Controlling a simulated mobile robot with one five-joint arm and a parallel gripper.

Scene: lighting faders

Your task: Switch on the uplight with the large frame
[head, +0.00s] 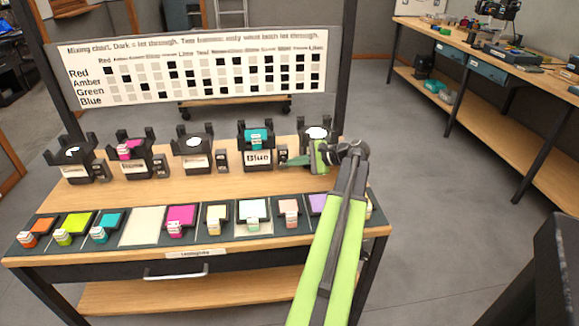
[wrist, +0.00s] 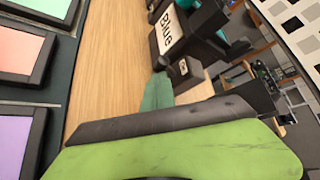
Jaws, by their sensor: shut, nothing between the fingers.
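Several black uplights stand in a row on the wooden table. The one labelled Blue (head: 257,158) holds a teal frame (head: 256,138) upright at its top. Another uplight (head: 137,160) holds a magenta frame (head: 129,150), which looks smaller. A small dark switch box (head: 283,155) stands just right of the Blue uplight; it also shows in the wrist view (wrist: 184,69). My gripper (head: 288,162) is shut and empty, its teal fingertips (wrist: 157,92) close to this box. I cannot tell whether they touch it. The box's switch position is too small to read.
Coloured frames lie in a dark tray (head: 12,246) along the table's front edge. Other uplights stand on the left (head: 74,164), in the middle (head: 193,156) and partly behind my gripper on the right (head: 316,133). A mixing chart (head: 200,72) rises behind. Bare wood lies between tray and uplights.

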